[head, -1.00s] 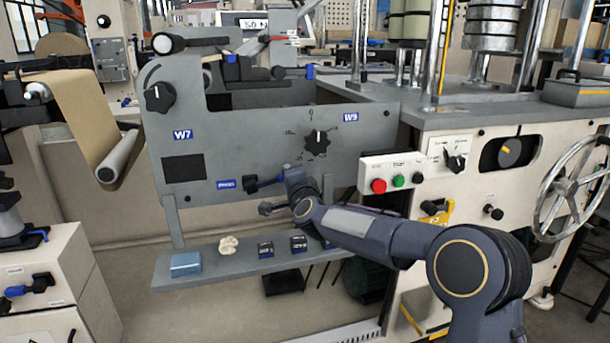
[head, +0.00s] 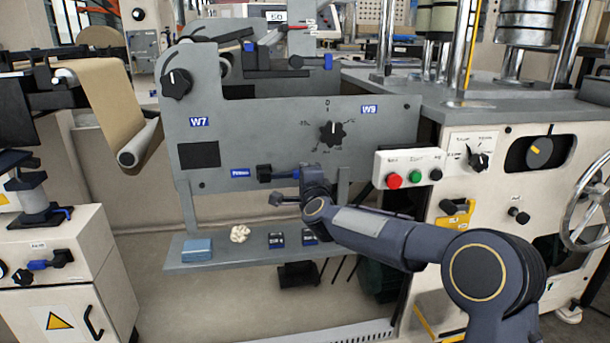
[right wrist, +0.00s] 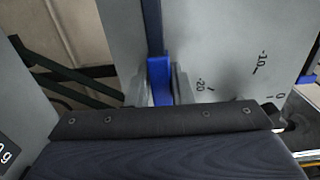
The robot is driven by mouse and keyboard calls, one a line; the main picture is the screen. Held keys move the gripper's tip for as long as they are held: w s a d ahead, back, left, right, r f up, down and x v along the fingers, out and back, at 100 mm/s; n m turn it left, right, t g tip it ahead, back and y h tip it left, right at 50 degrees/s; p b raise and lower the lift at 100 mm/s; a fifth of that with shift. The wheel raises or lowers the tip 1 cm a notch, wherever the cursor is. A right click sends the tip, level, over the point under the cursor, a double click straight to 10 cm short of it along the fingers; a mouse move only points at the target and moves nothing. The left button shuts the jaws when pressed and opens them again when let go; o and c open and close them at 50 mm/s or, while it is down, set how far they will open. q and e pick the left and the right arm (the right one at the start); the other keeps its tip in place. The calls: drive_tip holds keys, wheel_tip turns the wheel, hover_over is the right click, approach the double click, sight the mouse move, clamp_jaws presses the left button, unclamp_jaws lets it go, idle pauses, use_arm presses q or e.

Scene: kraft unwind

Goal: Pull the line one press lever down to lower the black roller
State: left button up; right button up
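The press lever (head: 279,173) sits beside a blue label on the grey W7/W9 side plate (head: 270,135). It has a black hub at its left and points right, about level. My right gripper (head: 299,174) is at the lever's right end, mostly hidden by its own wrist in the head view. In the right wrist view the lever's blue handle (right wrist: 160,80) stands between the two grey fingers (right wrist: 163,87), which sit close against both its sides. A black roller-like bar (head: 222,38) shows above the plate; I cannot tell if it is the named roller. My left gripper is out of view.
A button box (head: 408,167) with red, green and black buttons is right of my right wrist. Below is a shelf (head: 225,255) with a blue box, a crumpled pale piece and small dark blocks. A dial (head: 332,133) is above the gripper. A cabinet (head: 70,265) stands at left.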

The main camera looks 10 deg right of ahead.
drive_tip(key=o, duration=0.4)
drive_tip(key=s, duration=0.7)
drive_tip(key=shift+s+d+p, duration=0.15)
drive_tip(key=shift+s+p, duration=0.2)
drive_tip(key=shift+s, duration=0.05)
drive_tip(key=shift+f, duration=0.1)
drive_tip(key=s+d+n+g+y, duration=0.4)
drive_tip(key=s+n, duration=0.5)
drive_tip(key=s, duration=0.5)
drive_tip(key=s+d+f+n+g, duration=0.1)
drive_tip(key=s+f+n+g, duration=0.3)
drive_tip(key=s, duration=0.6)
drive_tip(key=s+d+f+n+g, duration=0.1)
drive_tip(key=s+d+f+g, duration=0.1)
drive_tip(key=s+f, duration=0.6)
drive_tip(key=s+d+f+n+g, duration=0.15)
drive_tip(key=s+f, duration=0.25)
drive_tip(key=s, duration=0.7)
wheel_tip(320, 180, up, 37)
drive_tip(key=p, duration=3.6)
drive_tip(key=shift+n+g+h, duration=0.35)
drive_tip(key=shift+g+h, duration=0.05)
drive_tip(key=shift+g, duration=0.05)
